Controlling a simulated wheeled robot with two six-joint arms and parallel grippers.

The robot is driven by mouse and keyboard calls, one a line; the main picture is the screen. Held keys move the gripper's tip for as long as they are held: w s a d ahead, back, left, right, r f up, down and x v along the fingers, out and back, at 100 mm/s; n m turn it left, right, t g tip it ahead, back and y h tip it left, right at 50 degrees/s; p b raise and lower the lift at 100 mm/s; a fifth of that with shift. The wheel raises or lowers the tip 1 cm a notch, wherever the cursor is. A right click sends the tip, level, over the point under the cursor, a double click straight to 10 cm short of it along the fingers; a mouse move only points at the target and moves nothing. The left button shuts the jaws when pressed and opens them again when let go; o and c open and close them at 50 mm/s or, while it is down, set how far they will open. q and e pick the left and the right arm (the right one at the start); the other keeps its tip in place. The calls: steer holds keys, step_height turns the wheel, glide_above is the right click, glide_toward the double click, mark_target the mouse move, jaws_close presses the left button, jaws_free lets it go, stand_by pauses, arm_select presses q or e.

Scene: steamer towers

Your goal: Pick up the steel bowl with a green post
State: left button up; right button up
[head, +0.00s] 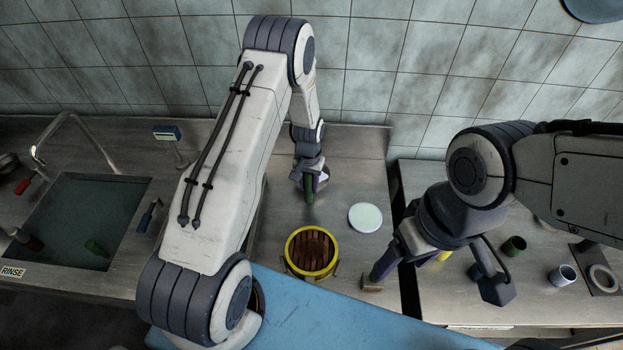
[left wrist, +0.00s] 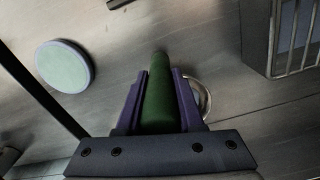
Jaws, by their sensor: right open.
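The green post (head: 309,190) stands between the fingers of my left gripper (head: 310,183), at the back of the middle counter. In the left wrist view the green post (left wrist: 158,95) fills the space between both purple fingers, which press against its sides. A curved steel rim of the bowl (left wrist: 206,98) shows beside the right finger; the rest of the bowl is hidden. My right gripper (head: 437,280) is open and empty over the right part of the counter, its fingers wide apart.
A yellow-rimmed round steamer (head: 289,259) with a slatted inside stands in front of the left gripper. A pale round disc (head: 365,217) lies to its right. A sink (head: 75,215) is at left.

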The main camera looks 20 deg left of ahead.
mark_target(309, 176)
arm_select(q)
jaws_close()
steer(key=shift+r, duration=0.15)
steer(key=shift+w+r+b, duration=0.1)
steer(key=shift+r+b, duration=0.4)
steer(key=shift+r, duration=0.05)
step_height(309, 176, up, 3)
steer(key=shift+f+b, duration=0.2)
steer(key=shift+b, duration=0.7)
steer(key=s+d+r+b, duration=0.3)
steer(key=s+d+r, duration=0.3)
steer(key=s, duration=0.3)
steer(key=shift+s+d+r+b, duration=0.35)
steer(key=shift+d+r+b, duration=0.05)
steer(key=shift+r, duration=0.2)
